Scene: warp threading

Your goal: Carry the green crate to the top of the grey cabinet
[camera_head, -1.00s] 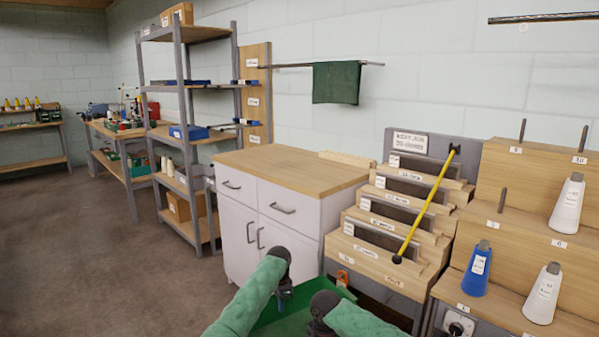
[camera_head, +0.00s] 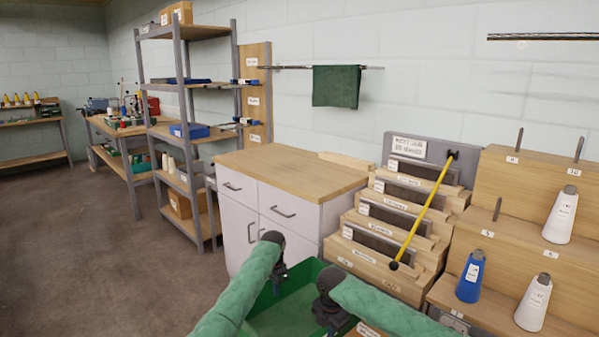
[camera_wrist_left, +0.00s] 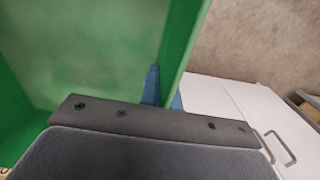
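The green crate (camera_head: 290,318) is low in the head view, its near part cut off by the frame's edge. The grey cabinet (camera_head: 296,215) stands beyond it, with a bare wooden top (camera_head: 290,169). My left gripper (camera_head: 277,285) is at the crate's left wall. In the left wrist view its blue fingers (camera_wrist_left: 163,92) sit on both sides of the crate wall (camera_wrist_left: 90,50), shut on it. My right gripper (camera_head: 333,328) is at the crate's right side; its fingertips are too hidden to tell their state.
Right of the cabinet is a stepped wooden rack (camera_head: 400,235) with a yellow rod (camera_head: 422,215) across it. Further right, cones (camera_head: 470,277) stand on wooden tiers. A shelf unit (camera_head: 185,130) stands left of the cabinet. The floor (camera_head: 90,250) at left is clear.

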